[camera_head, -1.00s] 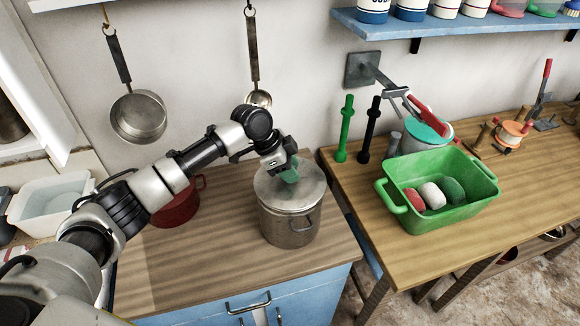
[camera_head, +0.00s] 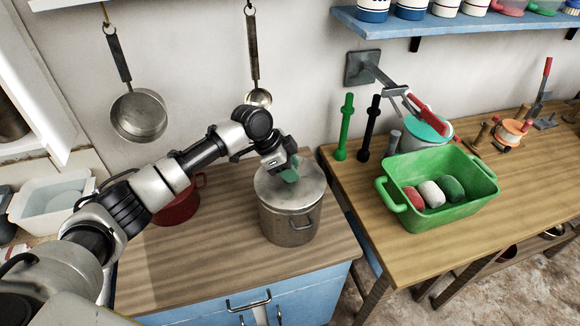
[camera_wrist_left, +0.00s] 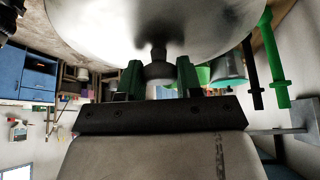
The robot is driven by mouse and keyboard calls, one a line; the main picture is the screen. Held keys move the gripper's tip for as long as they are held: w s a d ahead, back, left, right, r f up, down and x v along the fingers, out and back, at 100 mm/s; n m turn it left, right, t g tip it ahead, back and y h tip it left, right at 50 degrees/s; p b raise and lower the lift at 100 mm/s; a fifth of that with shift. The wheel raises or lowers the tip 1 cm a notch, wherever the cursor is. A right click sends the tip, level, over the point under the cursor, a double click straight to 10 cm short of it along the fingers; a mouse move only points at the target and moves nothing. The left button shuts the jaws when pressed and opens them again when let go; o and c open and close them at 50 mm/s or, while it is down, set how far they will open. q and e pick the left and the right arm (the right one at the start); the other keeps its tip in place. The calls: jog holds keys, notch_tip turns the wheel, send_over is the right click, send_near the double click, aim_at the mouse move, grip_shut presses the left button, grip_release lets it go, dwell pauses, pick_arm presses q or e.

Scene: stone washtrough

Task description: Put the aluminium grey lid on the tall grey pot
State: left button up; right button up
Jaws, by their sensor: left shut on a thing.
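The tall grey pot (camera_head: 289,226) stands upright on the wooden top of the blue cabinet in the head view. The aluminium grey lid (camera_head: 305,184) covers its mouth and looks level; I cannot tell whether it is fully seated. My left gripper (camera_head: 290,175) is above the lid, with its greenish fingertips at the lid's middle. In the left wrist view, the gripper (camera_wrist_left: 159,78) is shut on the lid's small knob, and the lid's shiny disc (camera_wrist_left: 150,25) fills the top of the picture. The pot does not show clearly there. My right gripper is not in view.
A red pot (camera_head: 180,205) sits behind my left arm on the same counter. A green basin (camera_head: 440,188) with coloured lumps stands on the wooden table at right. Pans (camera_head: 138,115) hang on the wall. The counter in front of the pot is clear.

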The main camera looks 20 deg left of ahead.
pick_arm(q)
jog(key=o, duration=1.5)
notch_tip(320, 180, up, 7)
jog(key=p, duration=0.6)
jog(key=shift+p, duration=0.3)
